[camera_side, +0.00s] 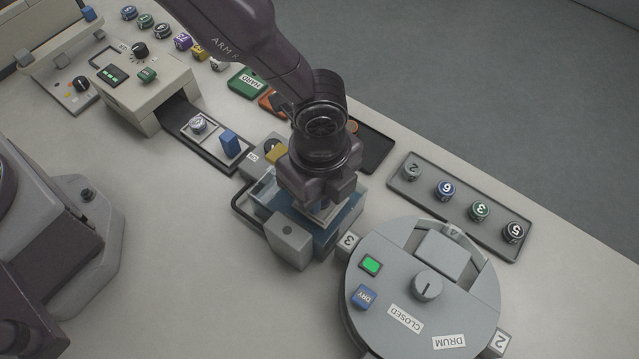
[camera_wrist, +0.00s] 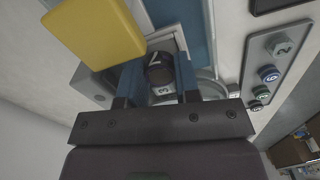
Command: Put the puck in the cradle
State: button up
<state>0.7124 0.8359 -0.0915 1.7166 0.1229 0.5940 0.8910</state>
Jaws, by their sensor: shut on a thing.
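My gripper (camera_wrist: 158,80) is shut on a dark puck (camera_wrist: 160,66) with a pale mark like a 7 on its top, held between the two fingers. In the wrist view a pale grey angled frame (camera_wrist: 180,42), possibly the cradle, lies just beyond the puck. I cannot tell whether the puck touches it or hangs above it.
A yellow block (camera_side: 276,153) stands close to my gripper. The round grey drum (camera_side: 455,310) is at the right, with a green light. A dark tray (camera_side: 405,188) holds several numbered pucks. A slide tray (camera_side: 190,142) holds a silver puck and a blue block.

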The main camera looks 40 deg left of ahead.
jog(key=shift+f, duration=0.1)
jog(key=shift+f, duration=0.5)
jog(key=o, duration=1)
